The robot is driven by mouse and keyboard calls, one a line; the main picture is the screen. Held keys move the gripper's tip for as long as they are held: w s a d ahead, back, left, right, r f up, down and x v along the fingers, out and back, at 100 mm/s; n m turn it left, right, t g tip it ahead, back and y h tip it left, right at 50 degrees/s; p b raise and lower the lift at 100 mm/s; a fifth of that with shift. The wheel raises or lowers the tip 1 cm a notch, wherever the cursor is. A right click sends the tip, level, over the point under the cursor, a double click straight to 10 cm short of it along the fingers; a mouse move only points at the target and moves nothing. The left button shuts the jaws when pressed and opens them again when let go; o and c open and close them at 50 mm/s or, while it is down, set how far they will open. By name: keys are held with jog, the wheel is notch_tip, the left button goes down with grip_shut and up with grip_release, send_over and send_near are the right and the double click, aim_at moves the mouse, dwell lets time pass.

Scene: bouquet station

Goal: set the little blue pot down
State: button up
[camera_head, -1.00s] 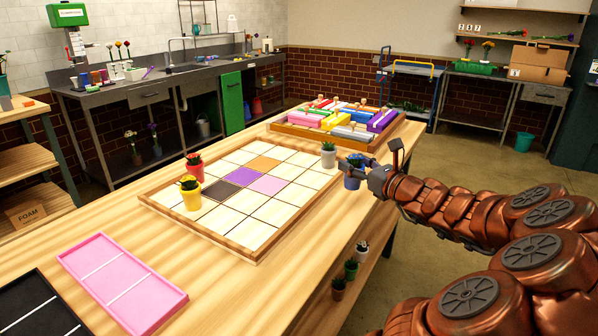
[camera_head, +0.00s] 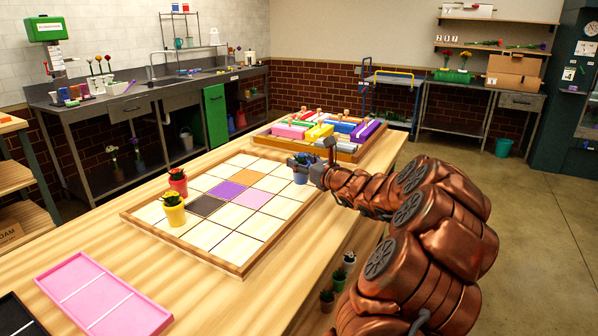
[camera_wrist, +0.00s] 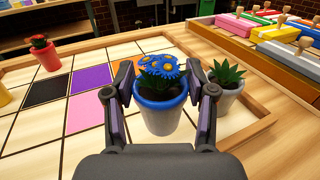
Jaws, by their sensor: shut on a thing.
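The little blue pot (camera_head: 300,176) with blue flowers is at the far right part of the tiled board (camera_head: 196,257). In the wrist view the blue pot (camera_wrist: 162,117) is upright between the two fingers of my gripper (camera_wrist: 163,104), which is shut on it. I cannot tell whether its base touches the tiles. A pale grey pot (camera_wrist: 225,98) with a green succulent stands just right of my gripper in the wrist view. It is hidden in the head view.
A yellow pot (camera_head: 174,215) and a red pot (camera_head: 178,187) stand at the board's left side. A wooden tray (camera_head: 348,156) of coloured blocks lies behind the board. A pink tray (camera_head: 103,295) lies at the front left. Many tiles in the board's middle are bare.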

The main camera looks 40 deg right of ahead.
jog(key=shift+w, duration=0.6)
jog(key=shift+f, duration=1.7)
jog(key=shift+f+b, duration=0.25)
jog(key=shift+b, duration=0.05)
jog(key=o, duration=1.5)
jog(key=shift+r, duration=0.1)
jog(key=shift+r, duration=0.15)
jog(key=s, duration=0.8)
jog(key=s+a, duration=0.1)
jog(key=s, duration=0.3)
jog(key=shift+a, duration=0.1)
jog(key=shift+w, duration=0.1)
